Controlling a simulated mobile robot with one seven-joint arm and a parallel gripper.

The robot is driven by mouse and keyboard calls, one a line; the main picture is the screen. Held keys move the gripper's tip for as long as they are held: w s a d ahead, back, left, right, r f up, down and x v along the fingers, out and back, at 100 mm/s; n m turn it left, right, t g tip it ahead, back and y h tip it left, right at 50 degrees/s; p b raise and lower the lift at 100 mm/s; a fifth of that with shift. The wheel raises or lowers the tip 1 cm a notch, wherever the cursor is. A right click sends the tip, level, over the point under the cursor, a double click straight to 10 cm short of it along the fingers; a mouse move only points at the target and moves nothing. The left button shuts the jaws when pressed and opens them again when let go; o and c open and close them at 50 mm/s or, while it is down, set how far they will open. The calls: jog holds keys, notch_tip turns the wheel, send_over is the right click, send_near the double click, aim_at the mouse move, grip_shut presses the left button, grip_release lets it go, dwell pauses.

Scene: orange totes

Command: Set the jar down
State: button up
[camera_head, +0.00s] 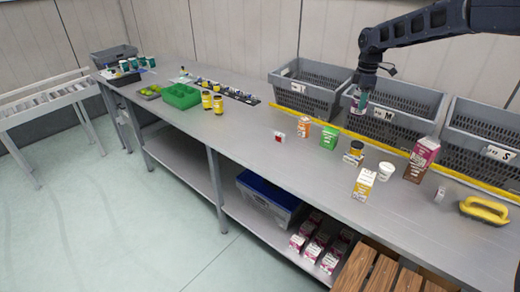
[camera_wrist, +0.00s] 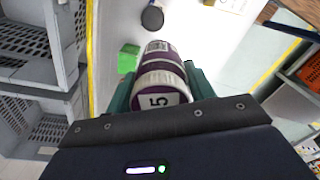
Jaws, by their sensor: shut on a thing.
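My gripper (camera_head: 360,100) hangs in front of the middle grey crate marked M (camera_head: 418,135), above the worktop. It is shut on the jar, a purple and white cylinder with a "5" on its end. In the wrist view the jar (camera_wrist: 158,78) lies between the teal fingers of my gripper (camera_wrist: 160,88). In the head view the jar is small and mostly hidden by the fingers. The grey worktop (camera_head: 262,148) shows below, apart from the jar as far as I can tell.
Nearby stand a green box (camera_head: 329,138), an orange carton (camera_head: 303,128), a dark-lidded jar (camera_head: 354,150), a white tub (camera_head: 385,172), a yellow carton (camera_head: 363,185) and a pink-brown carton (camera_head: 421,160).

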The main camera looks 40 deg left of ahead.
jog(key=s+a+f+n, duration=0.1)
jog(key=s+a, duration=0.4)
jog(key=a, duration=0.7)
jog(key=s+a+f+n, duration=0.15)
jog(key=s+a, duration=0.35)
jog(key=a, duration=0.6)
jog(key=s+a+f+n, duration=0.15)
jog(key=s+a, duration=0.35)
jog(key=a, duration=0.7)
jog(key=f, duration=1.9)
jog(key=shift+s+f, duration=0.25)
jog(key=shift+f, duration=0.1)
jog(key=o, duration=1.2)
notch_tip(320, 180, up, 12)
